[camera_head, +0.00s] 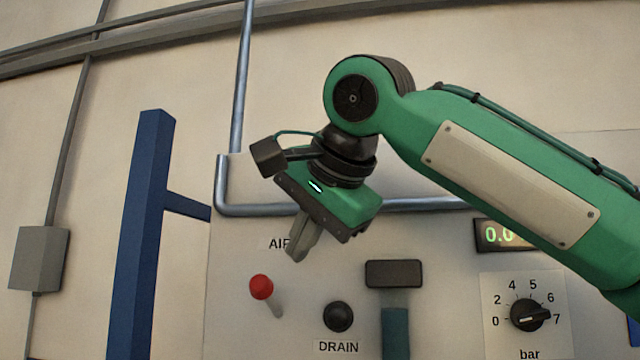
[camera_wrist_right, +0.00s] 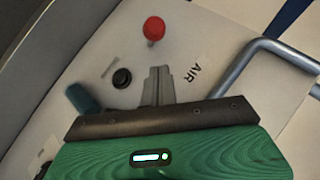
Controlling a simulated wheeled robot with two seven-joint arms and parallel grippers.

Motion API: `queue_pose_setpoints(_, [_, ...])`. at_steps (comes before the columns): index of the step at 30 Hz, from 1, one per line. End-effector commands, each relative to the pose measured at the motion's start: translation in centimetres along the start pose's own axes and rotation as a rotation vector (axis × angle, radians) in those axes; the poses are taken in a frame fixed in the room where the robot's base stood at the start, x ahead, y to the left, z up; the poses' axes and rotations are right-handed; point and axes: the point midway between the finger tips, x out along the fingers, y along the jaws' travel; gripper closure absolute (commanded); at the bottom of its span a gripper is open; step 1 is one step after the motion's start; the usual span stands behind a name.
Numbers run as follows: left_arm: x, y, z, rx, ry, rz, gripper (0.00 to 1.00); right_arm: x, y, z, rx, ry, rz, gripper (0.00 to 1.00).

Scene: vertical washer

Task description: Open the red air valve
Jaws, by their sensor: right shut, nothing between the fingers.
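The red air valve (camera_head: 261,287) is a small lever with a red ball knob on a pale shaft, on the panel below the partly covered AIR label. It also shows in the right wrist view (camera_wrist_right: 154,28), beyond the fingertips. My right gripper (camera_head: 297,256) is shut and empty. In the head view its fingers point down and left, just above and to the right of the red knob, and appear apart from it. In the right wrist view the shut fingers (camera_wrist_right: 158,72) point toward the knob with a gap between. My left gripper is not in view.
A black DRAIN knob (camera_head: 338,316) is right of the valve. A dark-topped teal handle (camera_head: 394,274), a green display (camera_head: 502,235) and a bar dial (camera_head: 528,315) lie further right. A metal pipe (camera_head: 418,205) crosses above. A blue post (camera_head: 146,230) stands left.

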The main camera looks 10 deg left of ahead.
Motion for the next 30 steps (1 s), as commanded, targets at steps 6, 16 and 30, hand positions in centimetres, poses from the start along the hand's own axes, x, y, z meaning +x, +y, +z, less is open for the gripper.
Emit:
queue_pose_setpoints(6, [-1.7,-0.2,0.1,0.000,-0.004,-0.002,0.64,1.5,-0.2,1.8,-0.004,0.000,-0.001,1.00])
queue_pose_setpoints(16, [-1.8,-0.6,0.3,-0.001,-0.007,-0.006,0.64,2.1,0.0,2.4,-0.001,0.000,-0.001,1.00])
queue_pose_setpoints(30, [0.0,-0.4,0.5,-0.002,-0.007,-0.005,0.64,2.0,1.2,2.4,-0.030,0.044,-0.031,1.00])
